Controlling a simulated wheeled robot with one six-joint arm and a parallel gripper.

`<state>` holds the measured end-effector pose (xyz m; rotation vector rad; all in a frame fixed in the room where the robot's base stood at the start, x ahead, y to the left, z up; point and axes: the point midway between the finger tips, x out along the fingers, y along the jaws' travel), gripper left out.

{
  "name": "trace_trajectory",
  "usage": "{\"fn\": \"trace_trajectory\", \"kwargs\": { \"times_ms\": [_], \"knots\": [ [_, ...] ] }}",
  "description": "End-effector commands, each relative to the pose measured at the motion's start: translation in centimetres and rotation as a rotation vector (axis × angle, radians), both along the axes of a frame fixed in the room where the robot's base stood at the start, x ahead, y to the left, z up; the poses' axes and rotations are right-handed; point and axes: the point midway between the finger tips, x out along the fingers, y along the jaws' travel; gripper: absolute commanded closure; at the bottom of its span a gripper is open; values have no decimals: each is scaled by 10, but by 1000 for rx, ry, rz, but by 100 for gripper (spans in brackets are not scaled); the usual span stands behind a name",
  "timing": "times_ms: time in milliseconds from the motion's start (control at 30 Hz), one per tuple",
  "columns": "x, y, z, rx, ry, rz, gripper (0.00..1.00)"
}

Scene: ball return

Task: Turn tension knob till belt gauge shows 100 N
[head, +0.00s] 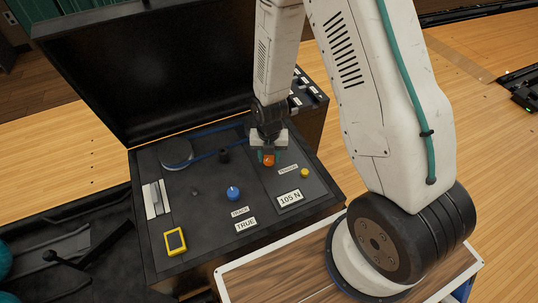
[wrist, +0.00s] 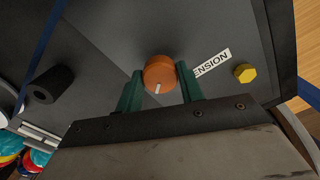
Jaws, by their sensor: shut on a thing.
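The orange tension knob (head: 269,160) sits on the dark panel inside the open machine. It also shows in the wrist view (wrist: 159,73), with a white pointer mark towards my gripper. My gripper (head: 266,154) is shut on the knob, one green finger on each side of it in the wrist view (wrist: 160,82). The belt gauge (head: 289,198) reads 105 N. A label ending in "ENSION" (wrist: 211,63) lies beside the knob. A blue belt (head: 215,153) runs from a grey pulley (head: 176,153) towards the knob side; its far end is hidden behind my gripper.
A blue knob (head: 233,193) stands above a "TRACK" label (head: 240,212) and a "TRUE" readout (head: 245,225). A yellow hexagonal piece (head: 304,173) is right of the tension knob. A black roller (head: 224,155) and a yellow-framed device (head: 175,241) are on the panel. The raised lid (head: 140,70) stands behind.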

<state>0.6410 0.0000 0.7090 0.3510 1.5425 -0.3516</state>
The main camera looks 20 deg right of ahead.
Motion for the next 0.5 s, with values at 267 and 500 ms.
{"fn": "trace_trajectory", "kwargs": {
  "times_ms": [267, 500],
  "knots": [
    [2, 0, 1, 0, -3, 233, 85],
    [2, 0, 1, -4, -4, 374, 85]
  ]
}}
